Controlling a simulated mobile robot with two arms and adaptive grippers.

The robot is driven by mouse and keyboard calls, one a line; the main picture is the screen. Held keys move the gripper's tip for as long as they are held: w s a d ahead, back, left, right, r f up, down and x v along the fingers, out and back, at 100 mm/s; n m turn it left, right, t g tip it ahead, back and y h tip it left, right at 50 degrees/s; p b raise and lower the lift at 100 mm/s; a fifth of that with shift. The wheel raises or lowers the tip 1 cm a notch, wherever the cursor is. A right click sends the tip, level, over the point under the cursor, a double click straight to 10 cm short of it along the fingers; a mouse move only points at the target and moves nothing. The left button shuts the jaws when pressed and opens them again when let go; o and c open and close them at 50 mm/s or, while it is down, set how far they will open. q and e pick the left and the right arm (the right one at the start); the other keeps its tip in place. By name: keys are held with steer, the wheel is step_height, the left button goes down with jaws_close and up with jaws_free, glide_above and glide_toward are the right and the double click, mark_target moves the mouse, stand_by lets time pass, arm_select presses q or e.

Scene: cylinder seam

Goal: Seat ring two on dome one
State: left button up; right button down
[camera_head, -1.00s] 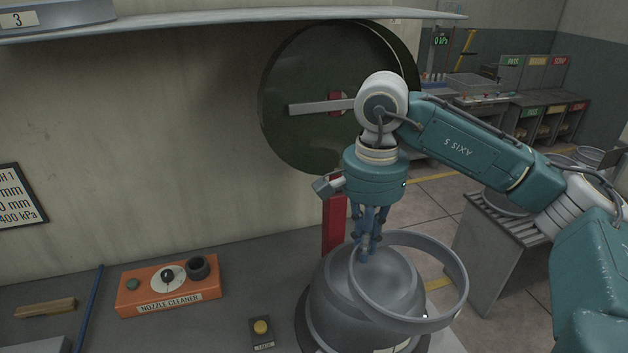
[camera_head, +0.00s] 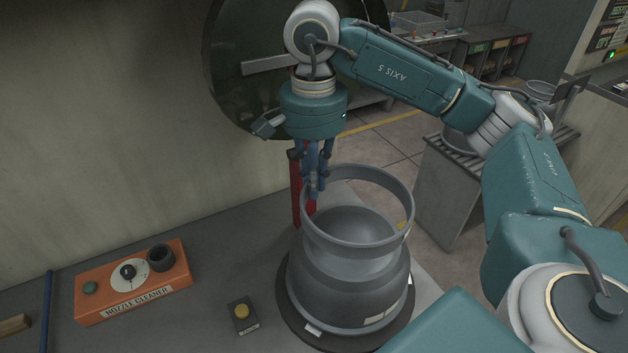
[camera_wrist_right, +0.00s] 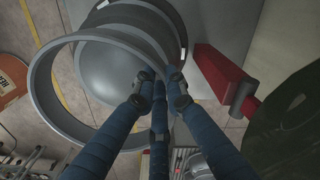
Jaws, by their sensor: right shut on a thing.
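My right gripper (camera_head: 315,190) is shut on the grey metal ring (camera_head: 352,250), pinching its wall at the left far side. The ring is held in the air, slightly tilted in the picture, and overlaps the upper part of the grey dome (camera_head: 350,288). The dome's rounded top shows through the ring. The dome stands upright on a dark round base (camera_head: 292,322). In the right wrist view the ring (camera_wrist_right: 42,100) sits off to the left of the dome (camera_wrist_right: 108,72), nearer the camera. A gap or contact between them cannot be judged exactly. My left gripper is not in view.
A red post (camera_head: 297,190) stands close behind the dome. An orange nozzle cleaner box (camera_head: 133,285) and a small box with a yellow button (camera_head: 242,315) are on the bench to the left. A large dark green disc (camera_head: 235,85) is behind my arm.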

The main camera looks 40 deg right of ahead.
steer(key=shift+f+b, duration=2.8)
steer(key=shift+f, duration=0.4)
steer(key=c, duration=1.7)
jaws_free()
step_height(320, 180, up, 12)
